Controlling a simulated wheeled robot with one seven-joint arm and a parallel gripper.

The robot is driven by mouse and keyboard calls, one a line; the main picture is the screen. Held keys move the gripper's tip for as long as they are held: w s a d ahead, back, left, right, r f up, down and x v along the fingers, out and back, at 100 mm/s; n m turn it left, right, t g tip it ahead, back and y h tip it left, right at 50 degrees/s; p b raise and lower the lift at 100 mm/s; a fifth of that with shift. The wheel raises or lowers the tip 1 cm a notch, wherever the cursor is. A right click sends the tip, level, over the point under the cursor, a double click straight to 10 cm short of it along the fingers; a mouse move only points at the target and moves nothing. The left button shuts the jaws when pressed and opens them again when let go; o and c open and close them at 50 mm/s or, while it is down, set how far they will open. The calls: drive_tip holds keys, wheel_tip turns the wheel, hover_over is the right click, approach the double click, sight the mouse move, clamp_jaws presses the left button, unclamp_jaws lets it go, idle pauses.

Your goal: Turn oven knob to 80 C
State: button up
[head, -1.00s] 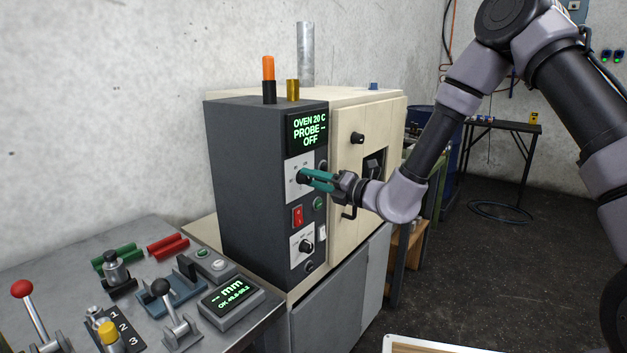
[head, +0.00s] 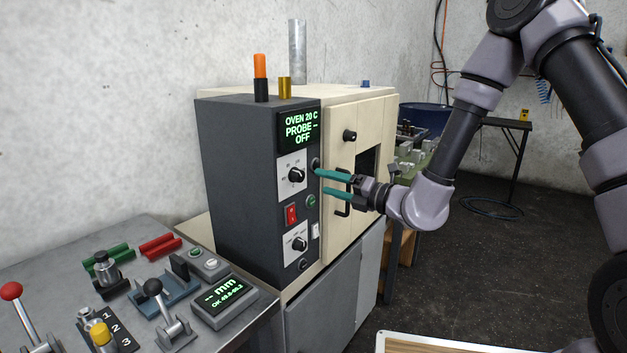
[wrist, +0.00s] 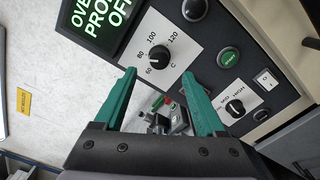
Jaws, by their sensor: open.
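The oven temperature knob (head: 297,175) is a round black dial on a white plate on the oven's dark front panel. In the wrist view the knob (wrist: 159,53) has 60, 80, 100 and 120 around it; its white mark seems to point toward the 60, but it is small. The display (head: 299,129) reads OVEN 20 C, PROBE --, OFF. My gripper (head: 321,181) has teal fingers, open and empty, to the right of the knob and clear of it. In the wrist view the knob lies just beyond the gap between the fingertips (wrist: 158,75).
Below the knob are a red switch (head: 291,214), a green button (head: 310,201) and a second dial (head: 299,244) marked MID and HIGH. The oven door (head: 345,135) with its handle stands right of the panel. A bench (head: 150,235) with levers is at left.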

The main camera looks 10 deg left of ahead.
drive_tip(key=v, duration=0.3)
drive_tip(key=shift+s+d, duration=0.15)
drive_tip(key=shift+d, duration=0.1)
drive_tip(key=s+d+r+n+g+h, duration=0.2)
drive_tip(key=s+d+r+n+g, duration=0.3)
drive_tip(key=n, duration=0.4)
drive_tip(key=s+d+r+n+g+h, duration=0.1)
drive_tip(key=s+d+r+n+g, duration=0.2)
drive_tip(key=s+r+n, duration=0.55)
drive_tip(key=d+r+n+t+h, duration=0.3)
drive_tip(key=d+n+t+h, duration=0.1)
drive_tip(key=d, duration=0.9)
drive_tip(key=d+r+n+t+h, duration=0.4)
drive_tip(key=d+n+h, duration=0.3)
drive_tip(key=d, duration=0.7)
drive_tip(key=shift+s+r+n+h, duration=0.3)
drive_tip(key=shift+s+n, duration=0.2)
drive_tip(key=shift+n, duration=0.35)
